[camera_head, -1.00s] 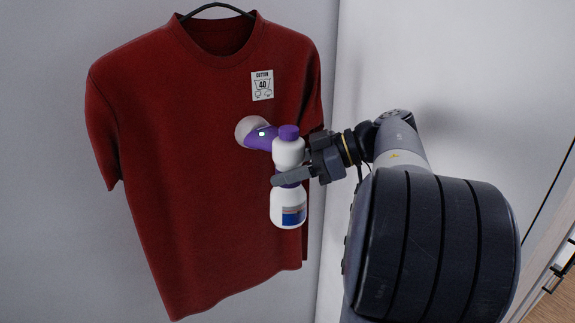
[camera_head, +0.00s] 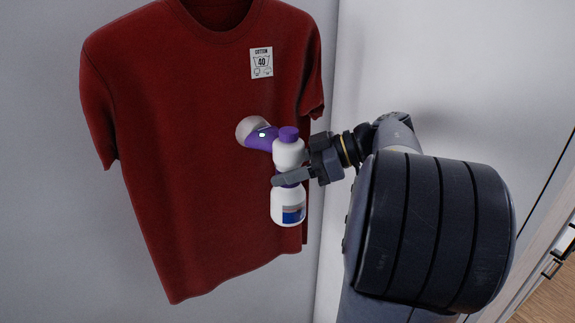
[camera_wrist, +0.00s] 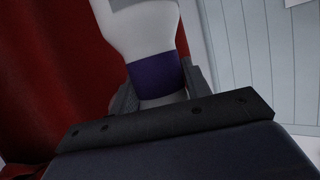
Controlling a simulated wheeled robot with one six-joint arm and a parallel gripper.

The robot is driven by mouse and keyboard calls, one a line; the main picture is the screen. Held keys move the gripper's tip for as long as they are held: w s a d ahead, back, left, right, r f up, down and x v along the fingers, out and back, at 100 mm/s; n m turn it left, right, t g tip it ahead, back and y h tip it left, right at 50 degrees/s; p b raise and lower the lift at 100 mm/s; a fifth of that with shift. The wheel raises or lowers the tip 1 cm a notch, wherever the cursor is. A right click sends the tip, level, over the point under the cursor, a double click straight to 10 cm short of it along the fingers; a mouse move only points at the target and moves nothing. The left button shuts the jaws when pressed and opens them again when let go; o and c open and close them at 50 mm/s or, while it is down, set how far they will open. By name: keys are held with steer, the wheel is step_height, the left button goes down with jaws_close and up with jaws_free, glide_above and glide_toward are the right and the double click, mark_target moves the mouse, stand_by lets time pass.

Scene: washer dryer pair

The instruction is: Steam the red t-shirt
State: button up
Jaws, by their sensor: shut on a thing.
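The red t-shirt (camera_head: 190,170) hangs against the pale wall in the head view, with a white cotton care label (camera_head: 261,63) on its chest. My gripper (camera_head: 290,178) is shut on the neck of a white and purple steamer (camera_head: 288,206), which is upright in front of the shirt's right side. The steamer's round head faces the shirt's middle, with a small light lit behind it; I cannot tell whether it touches the cloth. In the wrist view, the steamer's purple band (camera_wrist: 158,76) sits between the fingers, with red cloth (camera_wrist: 50,70) behind it.
A pale panel (camera_head: 440,80) stands right of the shirt, behind my arm. A handle (camera_head: 553,264) and wood floor show at the lower right. The wall left of the shirt is clear.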

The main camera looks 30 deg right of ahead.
step_height(320, 180, down, 16)
steer(key=b, duration=0.5)
steer(key=shift+b, duration=0.35)
stand_by(2.0)
stand_by(0.4)
steer(key=shift+a+p, duration=1.7)
steer(key=shift+a, duration=3.25)
